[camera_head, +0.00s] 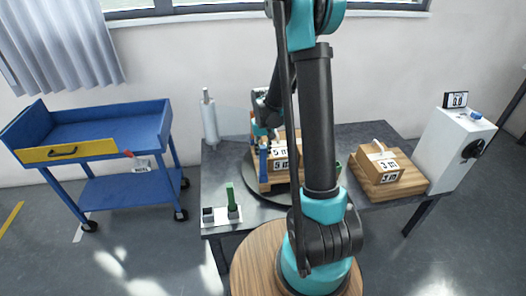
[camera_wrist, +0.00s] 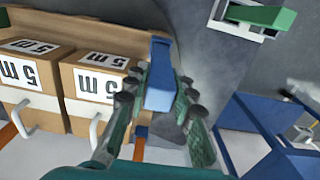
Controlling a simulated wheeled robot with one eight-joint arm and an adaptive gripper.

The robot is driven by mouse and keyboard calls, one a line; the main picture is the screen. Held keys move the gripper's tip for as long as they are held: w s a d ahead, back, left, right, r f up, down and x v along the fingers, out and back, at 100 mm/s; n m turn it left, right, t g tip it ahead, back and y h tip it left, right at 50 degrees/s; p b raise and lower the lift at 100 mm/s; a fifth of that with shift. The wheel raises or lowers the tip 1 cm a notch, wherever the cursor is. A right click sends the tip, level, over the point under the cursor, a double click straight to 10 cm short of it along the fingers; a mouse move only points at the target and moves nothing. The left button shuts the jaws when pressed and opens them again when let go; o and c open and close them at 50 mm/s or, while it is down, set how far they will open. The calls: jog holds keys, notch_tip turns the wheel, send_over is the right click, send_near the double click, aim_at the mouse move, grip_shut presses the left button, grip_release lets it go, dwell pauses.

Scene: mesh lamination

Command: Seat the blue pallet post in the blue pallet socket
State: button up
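The blue post (camera_wrist: 160,78) stands between the two fingers of my gripper (camera_wrist: 158,95) in the wrist view, and the fingers appear closed on its sides. In the head view the blue post (camera_head: 263,162) is roughly upright below my gripper (camera_head: 266,132), at the left front corner of the wooden pallet (camera_head: 264,187). A small blue piece (camera_wrist: 141,132) above an orange strip shows near the gripper in the wrist view; I cannot tell if it is the socket. Whether the post's lower end touches the socket is hidden.
Cartons (camera_head: 280,158) marked "5 m" stand on the pallet, close beside the post. A white holder (camera_head: 221,221) with a green post (camera_head: 231,194) sits at the table's front left. A white roll (camera_head: 209,120) stands behind.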

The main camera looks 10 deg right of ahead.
jog(key=o, duration=0.5)
jog(key=shift+c, duration=0.2)
jog(key=shift+r, duration=0.15)
notch_tip(320, 180, up, 12)
jog(key=shift+f, duration=0.1)
jog(key=s+d+f+t, duration=0.2)
jog(key=s, duration=0.9)
jog(key=s+d+f+t, duration=0.2)
jog(key=s, duration=0.8)
jog(key=shift+s+f, duration=0.15)
jog(key=shift+s, duration=0.25)
